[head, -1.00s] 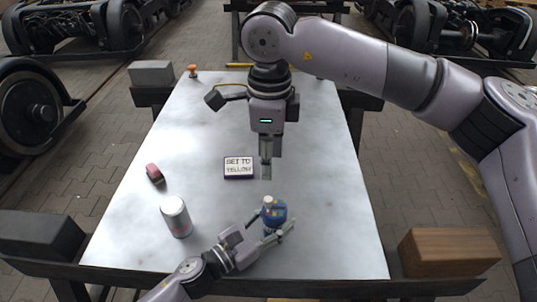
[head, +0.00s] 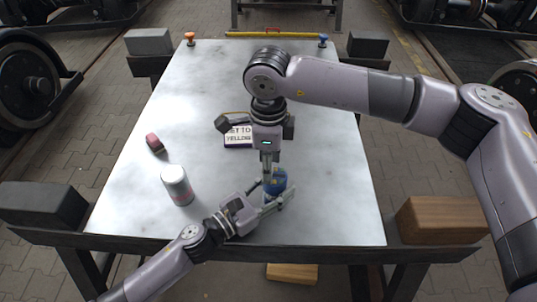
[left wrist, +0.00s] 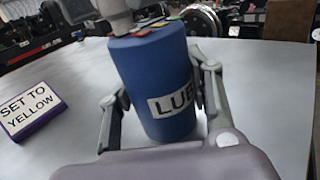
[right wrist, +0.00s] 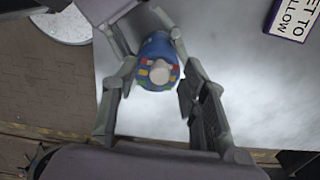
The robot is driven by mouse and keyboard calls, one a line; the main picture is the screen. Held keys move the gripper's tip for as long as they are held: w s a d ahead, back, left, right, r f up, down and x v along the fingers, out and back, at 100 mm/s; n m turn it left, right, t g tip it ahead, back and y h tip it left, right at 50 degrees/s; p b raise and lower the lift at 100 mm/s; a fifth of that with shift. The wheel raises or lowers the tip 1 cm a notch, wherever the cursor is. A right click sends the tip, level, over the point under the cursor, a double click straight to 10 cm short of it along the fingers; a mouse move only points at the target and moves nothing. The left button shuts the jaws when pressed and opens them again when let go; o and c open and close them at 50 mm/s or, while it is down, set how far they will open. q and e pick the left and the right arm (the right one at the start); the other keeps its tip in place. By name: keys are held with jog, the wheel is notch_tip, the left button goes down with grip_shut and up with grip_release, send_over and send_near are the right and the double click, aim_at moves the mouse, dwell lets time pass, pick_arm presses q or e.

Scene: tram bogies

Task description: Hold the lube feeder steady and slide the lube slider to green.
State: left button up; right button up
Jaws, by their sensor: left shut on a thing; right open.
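The lube feeder (head: 277,184) is a blue upright cylinder near the table's front. Its label, partly covered, reads "LUB" in the left wrist view (left wrist: 168,90). My left gripper (head: 268,192) is shut on its sides. Coloured patches, red, yellow and green among them, ring its top in the right wrist view (right wrist: 158,66). A pale round knob (right wrist: 160,75), seemingly the lube slider, stands on top; which colour it marks I cannot tell. My right gripper (right wrist: 157,80) points down over the feeder, open, its fingers apart on either side of the knob.
A sign (head: 238,141) on the table reads "SET TO YELLOW", partly behind my right gripper. A white can (head: 177,185) and a dark red roll (head: 155,143) stand to the left. A wooden block (head: 445,220) is at front right. The table's right side is clear.

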jog(key=shift+c, duration=0.5)
grip_shut()
